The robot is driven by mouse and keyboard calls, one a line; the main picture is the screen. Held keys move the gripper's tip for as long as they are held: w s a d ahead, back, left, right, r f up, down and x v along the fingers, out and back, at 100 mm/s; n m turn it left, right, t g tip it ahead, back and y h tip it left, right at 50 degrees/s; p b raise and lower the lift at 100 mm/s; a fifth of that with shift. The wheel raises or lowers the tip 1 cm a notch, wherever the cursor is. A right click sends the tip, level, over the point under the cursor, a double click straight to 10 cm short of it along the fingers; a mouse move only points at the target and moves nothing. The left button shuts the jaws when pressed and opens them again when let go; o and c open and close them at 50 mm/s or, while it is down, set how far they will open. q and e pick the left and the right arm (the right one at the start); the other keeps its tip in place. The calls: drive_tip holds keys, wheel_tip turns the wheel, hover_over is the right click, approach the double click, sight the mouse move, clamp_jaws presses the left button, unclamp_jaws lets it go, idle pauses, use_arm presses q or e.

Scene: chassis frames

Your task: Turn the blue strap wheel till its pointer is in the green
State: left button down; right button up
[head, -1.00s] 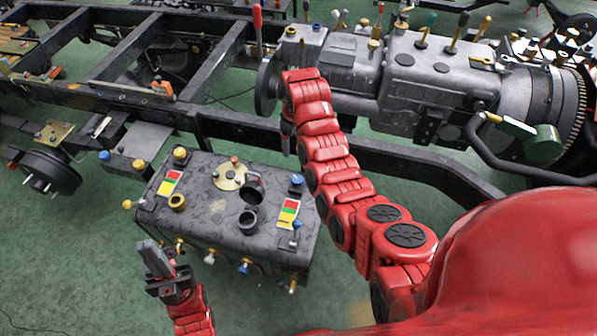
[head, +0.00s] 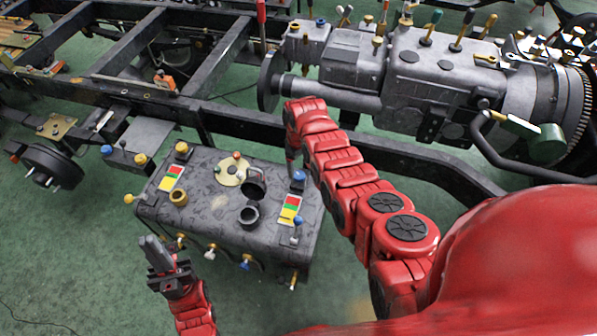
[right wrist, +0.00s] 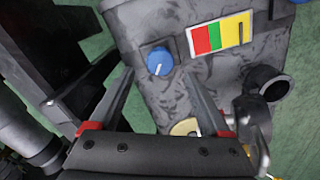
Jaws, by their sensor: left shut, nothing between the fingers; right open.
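The blue strap wheel (head: 299,177) is a small round knob on the right part of the dark tank (head: 222,222). In the right wrist view the wheel (right wrist: 159,61) carries a white line and lies just beyond the fingertips. Beside it is a red, green and yellow gauge (right wrist: 207,41); a dark pointer bar (right wrist: 241,32) lies over the yellow part. My right gripper (right wrist: 160,80) is open, its fingers either side of the wheel's line, apparently not touching it. My left gripper (head: 153,250) is shut and empty, left of the tank's front.
A second gauge (head: 171,178) and a yellow knob (head: 182,148) are on the tank's left part. A black pipe neck (head: 249,216) rises between the gauges. The chassis rail (head: 350,149) and grey gearbox (head: 420,75) lie behind.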

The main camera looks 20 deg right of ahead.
sight(298, 174)
drive_tip(key=shift+f, duration=0.85)
drive_tip(key=shift+f+b, duration=0.85)
drive_tip(key=shift+b, duration=0.05)
drive_tip(key=shift+w+f+b, duration=0.1)
drive_tip(key=shift+f+b, duration=0.35)
drive_tip(key=shift+f, duration=0.1)
clamp_jaws()
